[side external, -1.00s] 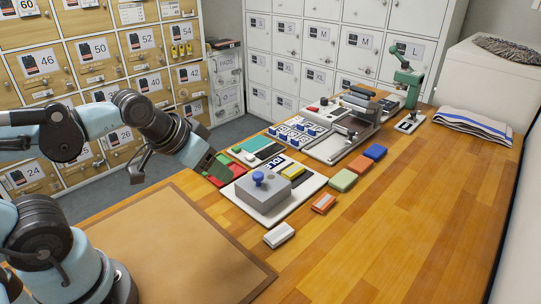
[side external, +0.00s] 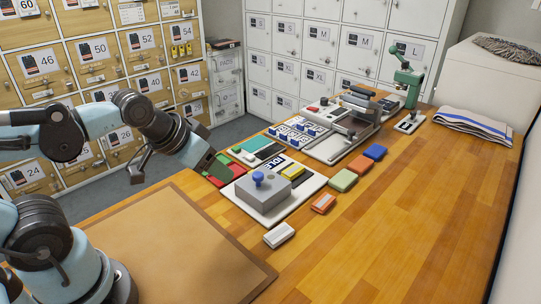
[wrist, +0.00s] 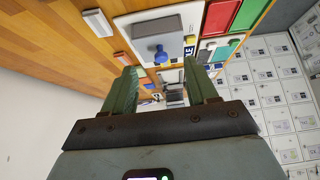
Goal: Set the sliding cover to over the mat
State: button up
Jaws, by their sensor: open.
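The sliding cover (side external: 272,198) is a grey block with a blue knob (side external: 258,178) on top. It sits at the near end of a white base plate (side external: 314,187). The far end of the plate shows a yellow and dark piece (side external: 293,171) and a label reading IDLE. The cover also shows in the wrist view (wrist: 145,32), with its knob (wrist: 160,55). I cannot tell which part of the plate is the mat; a large brown mat (side external: 165,250) lies on the table. My gripper (wrist: 160,70) is open and empty, above and left of the cover in the side view, apart from it.
Red and green pads (side external: 218,172) lie beside the plate, under my gripper. Green, orange, blue and white blocks (side external: 343,180) line its right side. A tray of blue-and-white pieces (side external: 297,131) and a clamp-like device (side external: 358,118) stand behind.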

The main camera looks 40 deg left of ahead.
notch_tip(320, 180, up, 5)
jog(key=m+g, duration=0.7)
jog(key=m, duration=0.2)
send_over(258, 174)
notch_tip(258, 174, down, 12)
jog(key=shift+c, duration=0.4)
grip_shut()
